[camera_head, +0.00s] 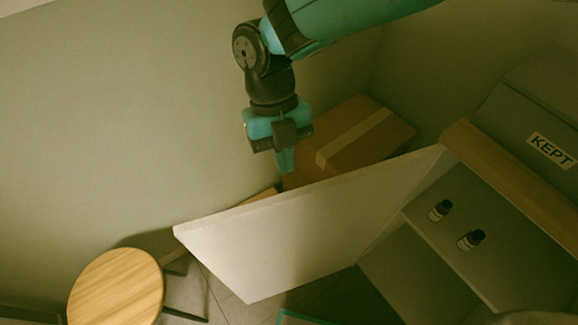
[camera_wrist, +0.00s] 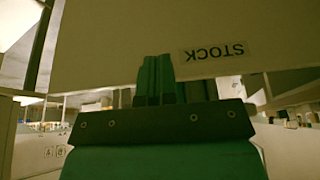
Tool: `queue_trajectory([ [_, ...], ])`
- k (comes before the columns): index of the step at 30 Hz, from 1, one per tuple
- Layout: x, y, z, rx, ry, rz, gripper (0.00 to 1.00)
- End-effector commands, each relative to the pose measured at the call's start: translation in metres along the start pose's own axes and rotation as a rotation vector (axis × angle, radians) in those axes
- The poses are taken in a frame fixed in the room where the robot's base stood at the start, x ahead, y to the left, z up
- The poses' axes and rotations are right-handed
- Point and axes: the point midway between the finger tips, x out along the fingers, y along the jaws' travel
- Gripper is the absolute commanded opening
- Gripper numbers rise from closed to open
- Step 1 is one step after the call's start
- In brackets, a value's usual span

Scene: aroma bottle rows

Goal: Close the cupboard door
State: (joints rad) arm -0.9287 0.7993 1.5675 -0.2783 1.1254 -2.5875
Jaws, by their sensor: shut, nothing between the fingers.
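The cupboard door (camera_head: 310,222) is a pale panel standing wide open, swung out to the left from its hinge side at the cupboard (camera_head: 510,165). My gripper (camera_head: 285,162) is shut and empty, pointing down behind the door's upper edge. In the head view I cannot tell whether it touches the door. In the wrist view my gripper's fingers (camera_wrist: 158,80) are together, in front of a pale panel with an upside-down STOCK label (camera_wrist: 213,51). I cannot tell for sure whether that panel is the door.
Two small dark bottles, one (camera_head: 440,210) left of the other (camera_head: 471,240), stand on the cupboard's shelf (camera_head: 455,262). A grey box labelled KEPT (camera_head: 530,105) sits on the cupboard top. A taped cardboard box (camera_head: 350,140) is behind the door. A round wooden stool (camera_head: 117,288) stands lower left.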

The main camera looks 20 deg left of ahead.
Motion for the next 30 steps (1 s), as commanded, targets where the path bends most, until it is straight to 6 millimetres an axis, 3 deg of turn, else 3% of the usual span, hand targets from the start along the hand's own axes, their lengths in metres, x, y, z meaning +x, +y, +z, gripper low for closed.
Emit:
queue_trajectory([
  [3, 0.002, 0.000, -0.016, 0.001, -0.002, 0.000, 0.00],
  [8, 0.007, 0.000, -0.025, 0.001, -0.002, 0.000, 0.00],
  [30, 0.010, -0.006, -0.031, -0.001, -0.003, 0.001, 0.00],
])
